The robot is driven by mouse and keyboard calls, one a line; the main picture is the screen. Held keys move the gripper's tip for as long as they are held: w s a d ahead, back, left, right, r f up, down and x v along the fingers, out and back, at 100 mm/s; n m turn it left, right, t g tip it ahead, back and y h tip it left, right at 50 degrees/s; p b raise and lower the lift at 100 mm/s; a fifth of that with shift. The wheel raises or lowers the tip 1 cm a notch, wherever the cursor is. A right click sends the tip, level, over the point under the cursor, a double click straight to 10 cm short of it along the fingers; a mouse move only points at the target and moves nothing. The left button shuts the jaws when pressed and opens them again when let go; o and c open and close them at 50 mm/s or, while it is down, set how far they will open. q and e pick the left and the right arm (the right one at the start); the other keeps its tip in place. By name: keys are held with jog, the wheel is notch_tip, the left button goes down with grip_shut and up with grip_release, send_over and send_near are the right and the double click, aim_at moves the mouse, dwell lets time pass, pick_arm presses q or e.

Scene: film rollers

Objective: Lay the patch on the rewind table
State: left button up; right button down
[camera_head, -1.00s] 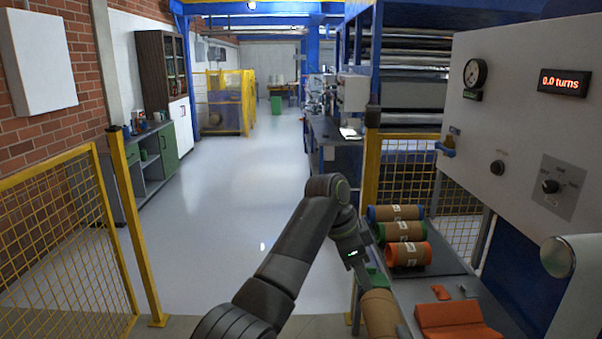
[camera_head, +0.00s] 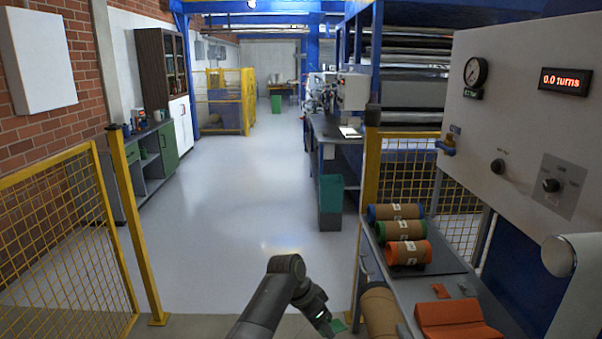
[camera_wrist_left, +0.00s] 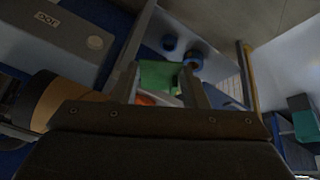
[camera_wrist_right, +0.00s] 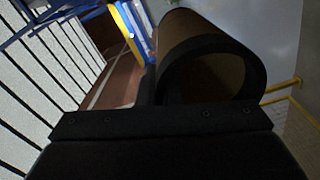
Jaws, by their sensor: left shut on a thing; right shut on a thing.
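A small green patch (camera_head: 338,326) shows at the bottom of the head view, beside the left edge of the grey table (camera_head: 407,287). In the left wrist view the green patch (camera_wrist_left: 160,76) is between the fingers of my left gripper (camera_wrist_left: 168,85), which is shut on it. In the head view my left gripper (camera_head: 330,325) is partly hidden by its own arm.
Blue-, green- and orange-ended rolls (camera_head: 400,230) lie on the table's dark mat. An orange block (camera_head: 452,314) and small orange piece (camera_head: 441,291) lie nearer. A brown roll (camera_head: 378,310) is at the table's left edge. A teal bin (camera_head: 331,195) stands beyond; yellow fencing (camera_head: 60,240) is left.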

jog(key=shift+r, duration=0.45)
jog(key=r, duration=0.6)
jog(key=a+r, duration=0.1)
jog(key=r, duration=0.2)
jog(key=shift+s+a, duration=0.1)
jog(key=shift+s, duration=0.3)
pick_arm(q)
jog(key=s+a+f+n, duration=0.1)
jog(key=a+f, duration=0.3)
jog(key=f, duration=0.5)
jog(key=shift+s+a+n, duration=0.2)
jog(key=shift+n, duration=0.4)
pick_arm(e)
jog(key=s+r, duration=0.3)
jog(key=r, duration=0.4)
jog(key=shift+s+d+r+h, duration=0.2)
jog(key=shift+s+r+h, duration=0.05)
jog(key=shift+s+h, duration=0.1)
pick_arm(q)
jog(key=shift+f, duration=0.1)
